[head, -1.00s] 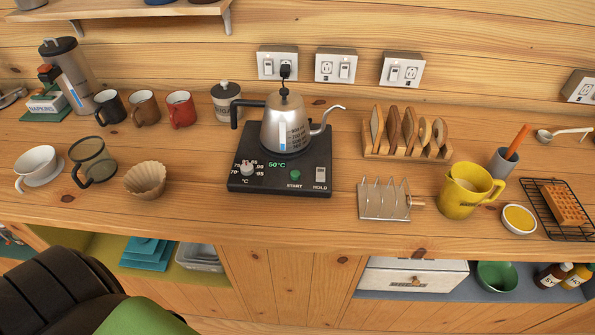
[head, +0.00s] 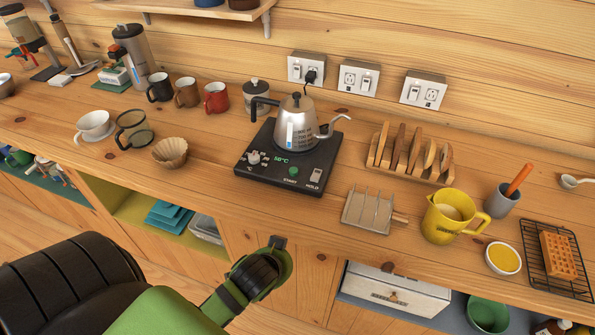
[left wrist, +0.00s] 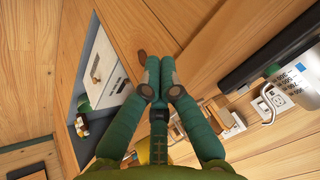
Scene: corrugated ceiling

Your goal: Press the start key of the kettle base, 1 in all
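The kettle base (head: 270,182) is a black slab on the wooden counter, with a silver gooseneck kettle (head: 296,128) standing on it. Its start key (head: 293,171) is a green round button on the front panel, between a dial (head: 253,158) and a light hold switch (head: 316,175). A green readout shows 50°C. In the head view my left arm ends in front of the counter's edge, below the base; its fingers are not clear there. In the left wrist view my left gripper (left wrist: 159,62) has its fingers together and empty, apart from the base (left wrist: 240,65). My right gripper is out of view.
A metal rack (head: 368,212), a wooden toast rack (head: 410,165) and a yellow jug (head: 450,215) stand to the right. A paper filter (head: 170,152) and several mugs are to the left. The counter directly before the base is clear.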

